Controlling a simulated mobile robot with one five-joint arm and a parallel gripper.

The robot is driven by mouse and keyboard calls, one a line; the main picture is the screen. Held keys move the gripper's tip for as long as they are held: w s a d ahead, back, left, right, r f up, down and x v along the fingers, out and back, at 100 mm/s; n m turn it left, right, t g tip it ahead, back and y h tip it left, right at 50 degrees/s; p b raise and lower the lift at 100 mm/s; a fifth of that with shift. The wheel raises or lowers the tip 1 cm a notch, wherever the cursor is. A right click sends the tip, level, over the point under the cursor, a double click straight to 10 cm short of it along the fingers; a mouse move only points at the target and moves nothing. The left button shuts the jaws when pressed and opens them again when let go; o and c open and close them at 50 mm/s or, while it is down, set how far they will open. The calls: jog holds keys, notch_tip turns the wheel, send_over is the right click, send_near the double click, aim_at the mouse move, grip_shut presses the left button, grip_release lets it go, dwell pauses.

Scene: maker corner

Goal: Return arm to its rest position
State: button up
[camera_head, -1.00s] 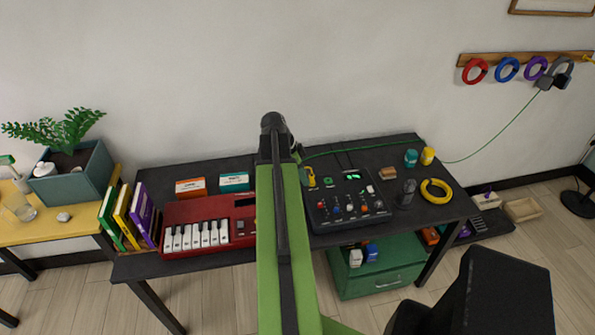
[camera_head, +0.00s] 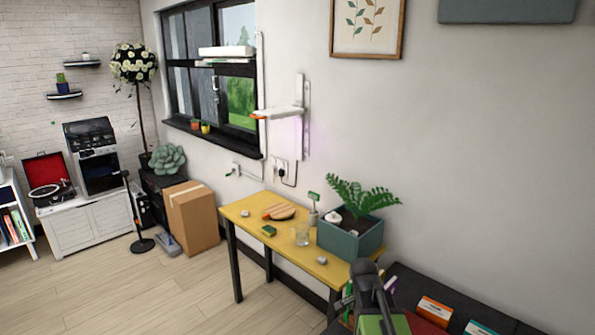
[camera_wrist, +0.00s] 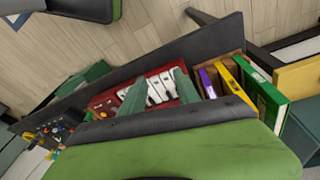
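My arm shows at the bottom right in the head view, with a dark joint over a green link. It is in front of the yellow table's right end and the dark table (camera_head: 405,280). My gripper (camera_wrist: 156,82) shows in the wrist view as two green fingers standing apart, with nothing between them. Beyond the fingers is the red keyboard (camera_wrist: 105,101) with white keys, on the dark table. My gripper is hidden in the head view.
The yellow table (camera_head: 275,245) holds a planter (camera_head: 345,239), a glass (camera_head: 302,236) and small items. A cardboard box (camera_head: 194,217) stands on the floor beyond it. Books (camera_wrist: 235,85) stand beside the keyboard. The wooden floor (camera_head: 170,290) at lower left is clear.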

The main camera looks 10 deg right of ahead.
jog(key=s+a+n+y, duration=0.2)
jog(key=s+a+n, duration=0.1)
jog(key=a+n, duration=0.8)
jog(key=shift+a+f+n, duration=0.2)
jog(key=shift+n, duration=0.7)
